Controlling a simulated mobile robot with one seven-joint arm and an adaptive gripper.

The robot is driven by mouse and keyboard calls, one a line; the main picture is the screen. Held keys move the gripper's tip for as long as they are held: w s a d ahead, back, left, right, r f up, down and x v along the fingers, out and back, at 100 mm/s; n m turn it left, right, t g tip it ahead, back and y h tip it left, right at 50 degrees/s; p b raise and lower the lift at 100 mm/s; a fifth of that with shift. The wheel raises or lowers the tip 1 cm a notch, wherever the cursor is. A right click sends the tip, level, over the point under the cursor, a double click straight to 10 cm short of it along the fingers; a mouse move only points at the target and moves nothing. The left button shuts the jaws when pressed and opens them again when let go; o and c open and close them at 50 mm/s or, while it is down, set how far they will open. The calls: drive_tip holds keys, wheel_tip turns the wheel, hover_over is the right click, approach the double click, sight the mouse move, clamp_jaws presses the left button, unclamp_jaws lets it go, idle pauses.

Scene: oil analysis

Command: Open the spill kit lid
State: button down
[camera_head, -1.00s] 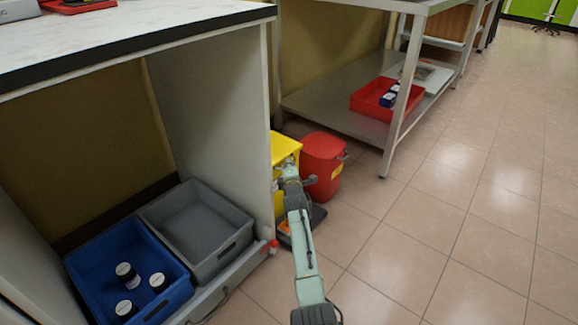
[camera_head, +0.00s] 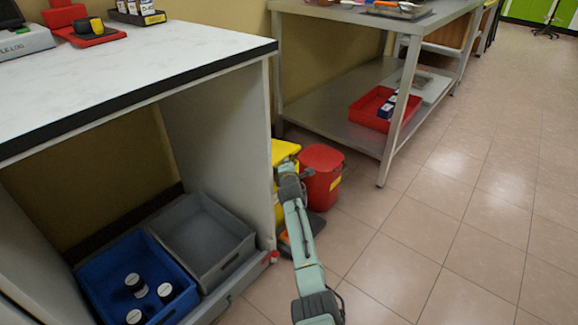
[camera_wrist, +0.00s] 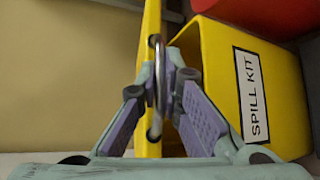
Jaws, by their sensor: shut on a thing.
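The yellow spill kit (camera_wrist: 250,90) shows at the right of the wrist view, with a white "SPILL KIT" label (camera_wrist: 252,95). Its yellow lid (camera_wrist: 149,28) appears as a narrow edge-on panel, with a dark gap between it and the box, so it stands partly open. My gripper (camera_wrist: 161,76) is shut on the thin metal handle (camera_wrist: 162,62) of the lid, one finger on each side. In the head view the yellow kit (camera_head: 284,149) stands beside the bench end, partly hidden by my arm and the bench panel.
A red bin (camera_head: 322,178) stands close right of the kit. The white-topped bench (camera_head: 130,75) is at left, with blue (camera_head: 110,277) and grey (camera_head: 210,235) trays below. A metal shelf table (camera_head: 340,122) is behind. The tiled floor at right is clear.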

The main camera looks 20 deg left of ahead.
drive_tip(key=shift+w+a+r+n+p, duration=0.15)
drive_tip(key=shift+r+p, duration=0.15)
drive_tip(key=shift+r, duration=0.3)
drive_tip(key=shift+a+r+n+p, duration=0.15)
drive_tip(key=shift+r+p, duration=0.1)
drive_tip(key=shift+r, duration=0.3)
drive_tip(key=c, duration=1.7)
unclamp_jaws()
drive_tip(key=shift+f, duration=0.1)
